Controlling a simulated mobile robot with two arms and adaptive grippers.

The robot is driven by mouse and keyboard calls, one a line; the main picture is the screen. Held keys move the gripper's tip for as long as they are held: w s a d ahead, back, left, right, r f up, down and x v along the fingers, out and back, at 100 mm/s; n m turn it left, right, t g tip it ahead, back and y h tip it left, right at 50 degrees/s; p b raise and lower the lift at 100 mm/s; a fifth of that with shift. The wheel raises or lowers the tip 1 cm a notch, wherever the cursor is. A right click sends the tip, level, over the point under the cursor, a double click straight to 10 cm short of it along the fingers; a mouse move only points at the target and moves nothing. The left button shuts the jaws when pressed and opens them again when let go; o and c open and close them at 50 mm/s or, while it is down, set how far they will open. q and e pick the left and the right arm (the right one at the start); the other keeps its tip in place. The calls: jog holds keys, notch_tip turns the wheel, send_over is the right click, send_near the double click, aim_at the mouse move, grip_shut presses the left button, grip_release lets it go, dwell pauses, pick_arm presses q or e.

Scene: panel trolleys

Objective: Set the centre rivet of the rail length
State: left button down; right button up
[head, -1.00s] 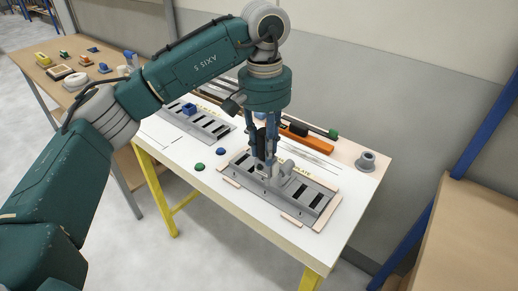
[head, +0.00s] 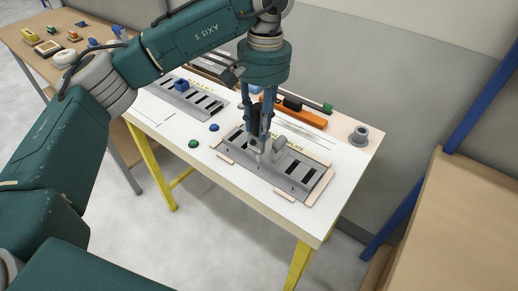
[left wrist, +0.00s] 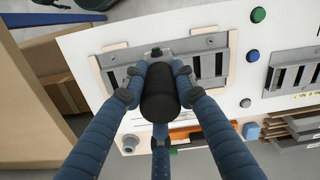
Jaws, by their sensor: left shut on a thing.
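The grey slotted rail length (head: 297,187) lies on the white table among thin wooden strips; it also shows in the left wrist view (left wrist: 208,62). My left gripper (head: 260,138) points down over the middle of the rail. Its fingers are shut on a black cylindrical tool (left wrist: 160,92), whose handle also shows between them in the head view (head: 257,122). The tool's lower end is close to the rail beside a small grey upright part (head: 279,147). I cannot tell whether it touches. The centre rivet is hidden or too small to make out. My right gripper is out of view.
A second slotted rail (head: 207,108) with a blue block (head: 181,85) lies at left. Green (head: 193,144) and blue (head: 214,127) buttons lie between. An orange tool (head: 290,112) and a grey flanged cylinder (head: 359,136) are behind. A blue post (head: 440,150) stands at right.

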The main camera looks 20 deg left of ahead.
aim_at(256, 104)
pick_arm(q)
jog(key=shift+w+a+r+g+p, duration=0.2)
jog(key=shift+a+r+p, duration=0.3)
jog(key=shift+p, duration=0.4)
jog(key=shift+w+a+r+g+p, duration=0.15)
jog(key=shift+a+r+p, duration=0.1)
jog(key=shift+r+p, duration=0.65)
jog(key=shift+p, duration=0.1)
jog(key=shift+s+r, duration=0.15)
jog(key=shift+s, duration=0.05)
jog(key=shift+d, duration=0.3)
jog(key=shift+w, duration=0.15)
